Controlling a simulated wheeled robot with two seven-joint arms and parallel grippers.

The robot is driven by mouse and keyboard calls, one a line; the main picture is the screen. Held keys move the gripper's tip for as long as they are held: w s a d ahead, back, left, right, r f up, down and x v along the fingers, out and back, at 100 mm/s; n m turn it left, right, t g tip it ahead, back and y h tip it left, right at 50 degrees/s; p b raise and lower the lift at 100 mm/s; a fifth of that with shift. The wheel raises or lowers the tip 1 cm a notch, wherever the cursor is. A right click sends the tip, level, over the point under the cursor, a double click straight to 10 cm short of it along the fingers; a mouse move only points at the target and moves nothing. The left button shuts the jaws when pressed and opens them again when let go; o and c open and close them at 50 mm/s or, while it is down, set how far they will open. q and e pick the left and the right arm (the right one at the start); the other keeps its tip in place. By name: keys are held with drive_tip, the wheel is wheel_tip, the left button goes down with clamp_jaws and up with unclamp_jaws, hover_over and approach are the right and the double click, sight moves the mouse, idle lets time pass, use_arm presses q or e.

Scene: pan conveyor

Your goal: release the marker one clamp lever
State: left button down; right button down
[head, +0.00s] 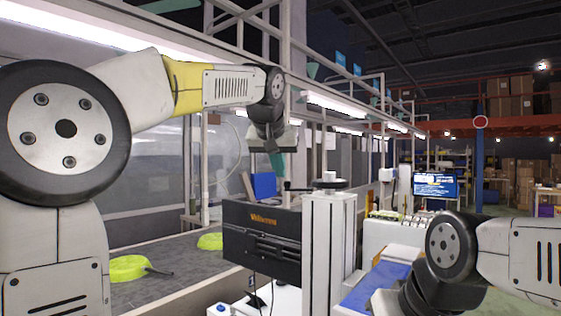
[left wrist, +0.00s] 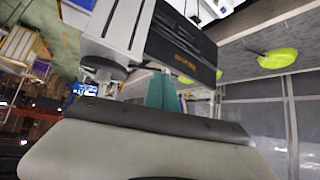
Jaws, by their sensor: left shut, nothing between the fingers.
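The marker is a black box (head: 262,238) with orange lettering, beside a white column (head: 330,240). It also shows in the left wrist view (left wrist: 180,45). A dark lever (head: 298,187) sticks out to the left near the column top, beside a round grey cap (head: 331,183); I take it for the clamp lever, but its exact setting cannot be told. My left gripper (head: 277,165) points down above the marker, left of and above the lever, apart from it. Its teal fingers (left wrist: 162,92) are shut and empty. My right gripper is not in view; only its arm shows.
Lime-green pans (head: 128,267) lie on the grey conveyor (head: 180,268) at left. A blue panel (head: 263,185) stands behind the marker. A metal frame with lamps rises behind. A blue-topped surface (head: 372,287) lies right of the column. Air above the marker looks open.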

sight(287, 187)
use_arm(q)
drive_tip(key=w+f, duration=0.1)
drive_tip(key=w, duration=0.1)
drive_tip(key=w+f, duration=0.1)
drive_tip(key=w, duration=0.1)
drive_tip(key=w+d+f, duration=0.1)
drive_tip(key=w, duration=0.2)
drive_tip(key=shift+w+d+f, duration=0.1)
drive_tip(key=shift+f, duration=0.1)
drive_tip(key=shift+w+a, duration=0.25)
drive_tip(key=shift+w, duration=0.3)
drive_tip(key=shift+w+a, duration=0.2)
drive_tip(key=shift+w, duration=0.35)
drive_tip(key=shift+s+d, duration=0.1)
